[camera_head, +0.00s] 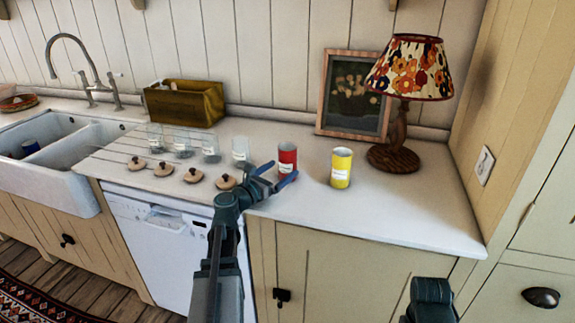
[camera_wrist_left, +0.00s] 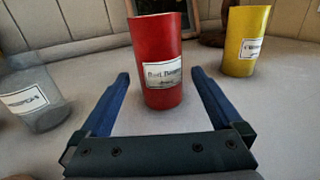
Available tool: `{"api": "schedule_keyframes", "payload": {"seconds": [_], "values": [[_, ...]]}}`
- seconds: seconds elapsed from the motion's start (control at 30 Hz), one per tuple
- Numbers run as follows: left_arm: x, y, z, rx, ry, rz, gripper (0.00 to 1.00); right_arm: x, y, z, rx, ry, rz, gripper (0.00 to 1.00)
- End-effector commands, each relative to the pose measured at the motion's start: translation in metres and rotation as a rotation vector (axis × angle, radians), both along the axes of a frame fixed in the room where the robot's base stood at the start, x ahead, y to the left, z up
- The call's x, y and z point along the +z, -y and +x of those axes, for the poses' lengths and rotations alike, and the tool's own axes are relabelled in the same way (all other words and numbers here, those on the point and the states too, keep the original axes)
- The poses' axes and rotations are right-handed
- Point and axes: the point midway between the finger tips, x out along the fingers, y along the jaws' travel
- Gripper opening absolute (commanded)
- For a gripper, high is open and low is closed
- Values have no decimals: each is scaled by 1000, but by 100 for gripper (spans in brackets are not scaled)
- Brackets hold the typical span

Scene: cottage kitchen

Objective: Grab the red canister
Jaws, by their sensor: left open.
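The red canister (camera_head: 287,157) stands upright on the white countertop, with a white label on its side. It also shows large in the left wrist view (camera_wrist_left: 158,45), straight ahead. My left gripper (camera_head: 275,178) is open, its blue fingers reaching toward the canister. In the left wrist view the open fingers (camera_wrist_left: 160,90) lie to either side of the canister's lower part, with visible gaps. The near side of the canister's base is partly covered by the gripper in the head view. My right arm shows only as a dark piece at the bottom; its fingers are out of view.
A yellow canister (camera_head: 341,167) stands right of the red one. Several clear glass jars (camera_head: 240,150) and wooden lids (camera_head: 226,182) are to the left. A lamp (camera_head: 399,120) and picture frame (camera_head: 352,97) stand behind. The counter's right front is clear.

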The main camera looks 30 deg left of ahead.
Motion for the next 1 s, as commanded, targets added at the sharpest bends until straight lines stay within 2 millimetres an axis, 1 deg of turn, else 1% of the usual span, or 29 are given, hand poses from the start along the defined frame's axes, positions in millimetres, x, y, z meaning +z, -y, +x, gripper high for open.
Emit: {"api": "schedule_keyframes", "payload": {"seconds": [0.03,0.23,0.33,0.5,0.57,0.6,0.77,0.8,0.87,1.0], "values": [[1,0,8,-2,0,0,100,1,0,0,0,0,0,50],[1,3,38,-2,0,0,100,1,0,0,0,0,0,50],[1,5,43,0,0,0,100,1,0,0,0,0,0,50],[1,5,42,0,0,0,100,1,0,0,0,0,0,50],[1,5,42,0,0,0,91,1,0,0,0,0,0,50],[1,5,42,0,0,0,84,1,0,0,0,0,0,50],[1,5,42,0,0,0,55,1,0,0,0,0,0,50],[1,5,42,0,0,0,48,1,0,0,0,0,0,50],[1,5,42,0,0,0,37,1,0,0,0,0,0,50],[1,5,42,0,0,0,12,1,0,0,0,0,0,50]]}}
